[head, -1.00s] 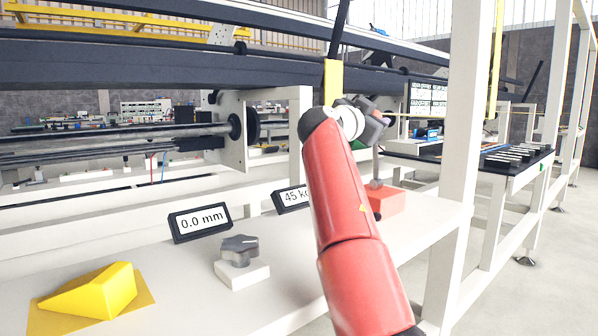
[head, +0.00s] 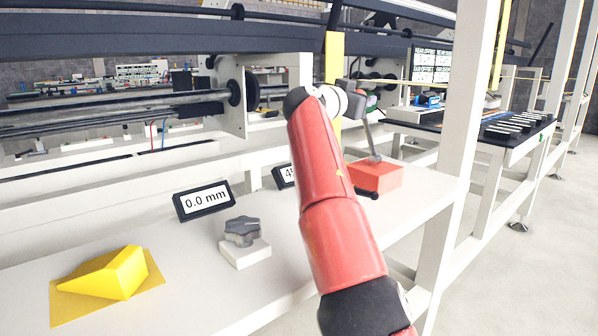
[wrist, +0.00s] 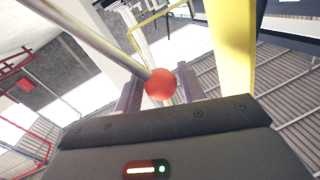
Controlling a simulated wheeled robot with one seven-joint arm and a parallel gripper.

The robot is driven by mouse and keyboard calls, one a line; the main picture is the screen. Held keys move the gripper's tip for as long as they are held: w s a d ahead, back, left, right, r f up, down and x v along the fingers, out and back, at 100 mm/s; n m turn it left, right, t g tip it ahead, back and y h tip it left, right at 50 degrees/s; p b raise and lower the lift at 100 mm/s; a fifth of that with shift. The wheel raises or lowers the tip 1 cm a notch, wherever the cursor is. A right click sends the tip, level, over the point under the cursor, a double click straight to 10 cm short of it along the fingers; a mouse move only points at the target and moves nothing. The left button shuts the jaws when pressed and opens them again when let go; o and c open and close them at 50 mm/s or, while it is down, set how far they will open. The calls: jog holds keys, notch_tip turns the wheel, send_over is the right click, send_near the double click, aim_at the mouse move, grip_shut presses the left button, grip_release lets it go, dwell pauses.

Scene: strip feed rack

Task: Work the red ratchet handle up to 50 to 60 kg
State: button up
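The ratchet is a red block (head: 375,177) on the white bench, with a thin grey lever (head: 370,135) rising from it, its top leaning left. In the wrist view the lever is a metal rod (wrist: 95,35) ending in a red ball knob (wrist: 160,84). My gripper (head: 357,93) is at the lever's top; in the wrist view its fingers (wrist: 160,92) sit close on both sides of the knob and appear shut on it. A small load display (head: 284,176) stands left of my arm; only a "4" shows, the rest is hidden.
A display reading 0.0 mm (head: 204,200), a grey star knob on a white base (head: 243,240) and a yellow wedge (head: 105,275) stand on the bench (head: 190,270). A yellow post (head: 334,60) rises behind my gripper. A white upright (head: 470,110) stands to the right.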

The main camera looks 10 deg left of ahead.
jog(key=a+b+v, duration=0.1)
jog(key=b+v, duration=0.1)
jog(key=v, duration=0.4)
jog(key=shift+w+b, duration=0.25)
jog(key=shift+b, duration=0.05)
jog(key=shift+o, duration=1.4)
jog(key=b+v, duration=0.3)
jog(key=v, duration=0.3)
